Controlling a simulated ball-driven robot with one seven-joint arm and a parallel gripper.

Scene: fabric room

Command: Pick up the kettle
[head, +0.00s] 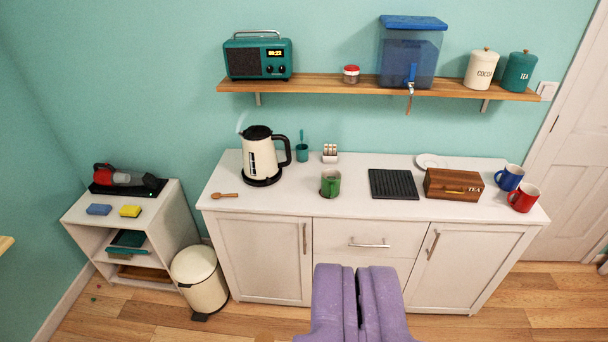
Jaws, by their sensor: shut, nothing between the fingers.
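The cream kettle (259,157) with a black lid, black handle and black base stands upright at the back left of the white counter (360,200). Its handle is on the right side, and a faint wisp of steam shows by its spout at the left. My purple gripper (356,275) is at the bottom centre, in front of the cabinet drawer and well apart from the kettle. Its two fingers are shut with nothing between them.
A green mug (330,184), wooden spoon (224,195) and small green cup (302,153) are near the kettle. A black rack (393,184), tea box (454,185) and red mug (523,198) are farther right. A wooden shelf (350,86) hangs above. A bin (200,280) stands left.

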